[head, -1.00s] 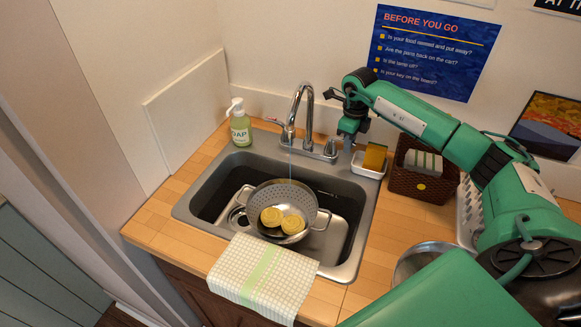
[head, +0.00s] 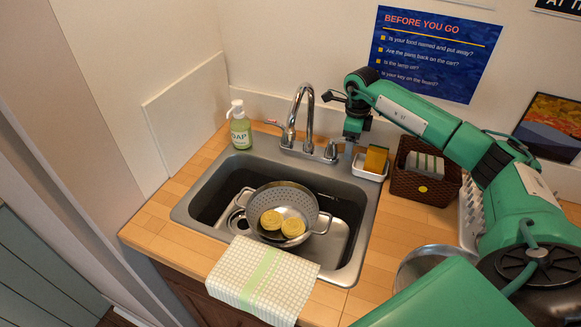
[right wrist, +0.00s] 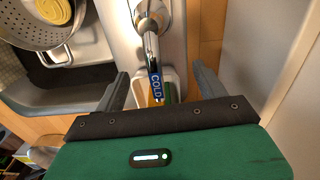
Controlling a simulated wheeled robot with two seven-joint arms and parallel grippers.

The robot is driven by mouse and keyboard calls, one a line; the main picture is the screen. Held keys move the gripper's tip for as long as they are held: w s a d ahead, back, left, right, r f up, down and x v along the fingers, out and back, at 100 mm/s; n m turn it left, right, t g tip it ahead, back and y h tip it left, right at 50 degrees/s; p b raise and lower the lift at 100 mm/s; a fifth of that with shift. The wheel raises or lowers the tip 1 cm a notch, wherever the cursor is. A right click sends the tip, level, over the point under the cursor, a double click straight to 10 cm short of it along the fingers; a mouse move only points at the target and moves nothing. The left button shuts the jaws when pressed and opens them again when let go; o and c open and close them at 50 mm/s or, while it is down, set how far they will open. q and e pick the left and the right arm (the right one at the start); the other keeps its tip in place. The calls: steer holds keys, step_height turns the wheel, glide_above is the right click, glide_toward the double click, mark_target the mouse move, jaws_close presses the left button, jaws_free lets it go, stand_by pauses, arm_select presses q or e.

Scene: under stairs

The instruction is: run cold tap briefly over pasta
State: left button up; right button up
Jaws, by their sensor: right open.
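The chrome tap (head: 309,108) stands at the back of the sink, and I see no water under its spout. Its right-hand cold handle (head: 331,151) shows in the right wrist view as a chrome lever with a blue COLD label (right wrist: 155,84). Yellow pasta nests (head: 270,220) lie in a metal colander (head: 285,196) inside the sink. My right gripper (head: 349,147) is open just right of the cold handle; in the right wrist view its fingers (right wrist: 160,92) are spread on either side of the lever's labelled end. Contact cannot be told. My left gripper is out of view.
The sink (head: 190,203) is set in a wooden counter. A soap bottle (head: 240,128) stands at its back left, and a checked towel (head: 262,280) hangs over its front edge. A white sponge dish (head: 368,173) and a brown basket (head: 430,190) stand close right of my gripper.

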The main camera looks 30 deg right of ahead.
steer(key=shift+r+p, duration=2.15)
steer(key=shift+r, duration=1.4)
steer(key=shift+f, duration=0.1)
